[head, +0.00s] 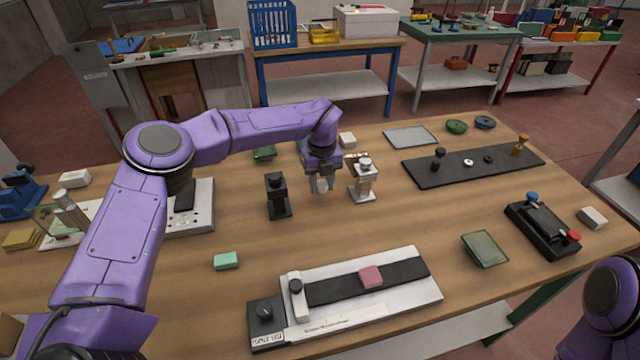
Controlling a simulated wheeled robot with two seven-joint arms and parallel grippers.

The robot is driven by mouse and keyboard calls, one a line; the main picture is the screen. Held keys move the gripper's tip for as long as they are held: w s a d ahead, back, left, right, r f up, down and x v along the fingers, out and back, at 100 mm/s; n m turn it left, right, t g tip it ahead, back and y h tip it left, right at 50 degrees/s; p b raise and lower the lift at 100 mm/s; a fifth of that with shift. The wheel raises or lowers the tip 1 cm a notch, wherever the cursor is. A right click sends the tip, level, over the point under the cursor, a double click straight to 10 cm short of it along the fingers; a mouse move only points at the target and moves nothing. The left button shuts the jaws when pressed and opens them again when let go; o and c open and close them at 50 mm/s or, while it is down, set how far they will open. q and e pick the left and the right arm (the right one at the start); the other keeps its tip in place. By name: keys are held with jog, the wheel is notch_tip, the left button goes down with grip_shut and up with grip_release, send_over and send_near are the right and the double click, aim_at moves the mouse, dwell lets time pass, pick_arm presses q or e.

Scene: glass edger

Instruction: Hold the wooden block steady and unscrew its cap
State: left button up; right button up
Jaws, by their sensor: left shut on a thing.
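My left gripper (321,188) points down over the middle of the wooden table. It is shut on a small pale thing, mostly hidden between the fingers, so I cannot tell if this is the wooden block. Just to its right stands a pale, silvery fixture (364,184) with a round top, close to the fingers; I cannot tell if they touch. I cannot clearly make out a wooden block with a cap. My right gripper is not in view; only a purple part of my right arm shows at the lower right edge.
A black stand (277,196) is left of the gripper. A grey fixture with a black strip (410,268) carries a pink block (370,277) in front. A green block (226,260) lies front left. A black board (420,172) is at the back right. Bare tabletop lies between.

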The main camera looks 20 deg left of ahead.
aim_at(321, 183)
pick_arm(q)
jog(key=shift+s+f, duration=0.15)
jog(key=shift+f, duration=0.95)
jog(key=shift+w+f, duration=0.15)
jog(key=shift+w, duration=0.2)
jog(key=shift+s+f, duration=0.1)
jog(key=shift+f, duration=0.05)
jog(key=o, duration=1.2)
jog(key=shift+c, duration=0.2)
jog(key=shift+r, duration=0.25)
notch_tip(321, 183, up, 11)
jog(key=shift+s+r+b, duration=0.1)
jog(key=shift+r+b, duration=0.1)
jog(key=shift+b, duration=1.05)
jog(key=shift+r, duration=0.35)
